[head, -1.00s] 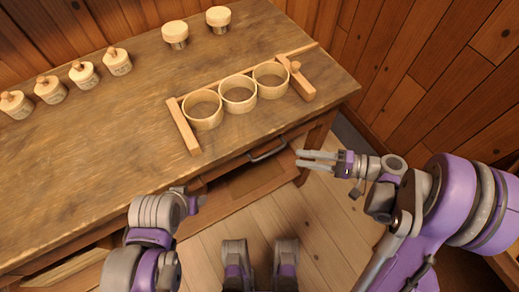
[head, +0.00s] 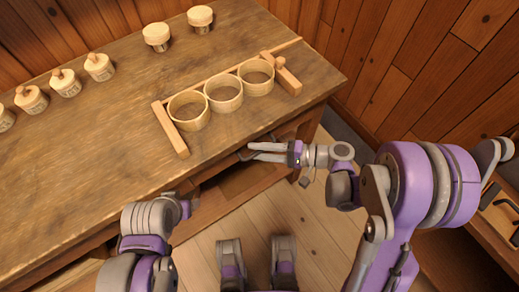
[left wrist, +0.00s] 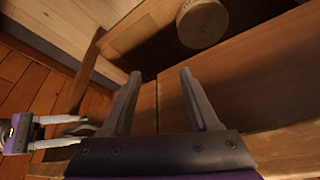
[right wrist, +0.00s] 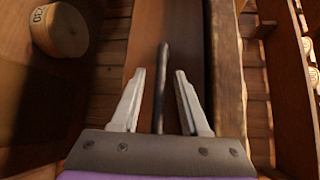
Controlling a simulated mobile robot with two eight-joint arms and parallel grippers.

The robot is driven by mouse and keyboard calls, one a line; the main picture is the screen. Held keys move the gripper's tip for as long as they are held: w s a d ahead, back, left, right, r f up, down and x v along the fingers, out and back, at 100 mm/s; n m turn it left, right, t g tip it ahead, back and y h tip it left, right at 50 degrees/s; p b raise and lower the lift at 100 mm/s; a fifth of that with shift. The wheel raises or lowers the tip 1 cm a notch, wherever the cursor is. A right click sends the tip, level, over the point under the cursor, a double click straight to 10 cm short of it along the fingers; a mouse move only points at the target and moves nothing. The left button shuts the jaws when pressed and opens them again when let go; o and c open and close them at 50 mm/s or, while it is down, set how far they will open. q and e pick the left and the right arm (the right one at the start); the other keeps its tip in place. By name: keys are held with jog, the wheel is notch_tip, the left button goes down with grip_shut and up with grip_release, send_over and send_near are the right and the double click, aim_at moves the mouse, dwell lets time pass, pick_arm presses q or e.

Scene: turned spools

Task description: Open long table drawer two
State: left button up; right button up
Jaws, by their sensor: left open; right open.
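The long wooden table (head: 110,140) fills the left and middle of the head view. A dark bar handle (right wrist: 163,75) is on a wooden drawer front (right wrist: 185,40) below the tabletop edge. My right gripper (head: 252,152) is open at the front of the table. In the right wrist view (right wrist: 157,88) the handle lies between its two spread fingers; contact cannot be told. The drawer looks shut. My left gripper (left wrist: 152,90) is open and empty, facing wooden panels at the table's front. In the head view its fingers are mostly hidden.
A wooden rack with three rings (head: 223,93) stands on the tabletop. Several pale capped spools (head: 99,67) stand behind it. A round wooden piece (right wrist: 60,30) shows below the drawer. Plank floor (head: 310,245) is free before the table; a plank wall is at right.

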jog(key=shift+c, duration=0.3)
grip_shut()
dwell(1.1)
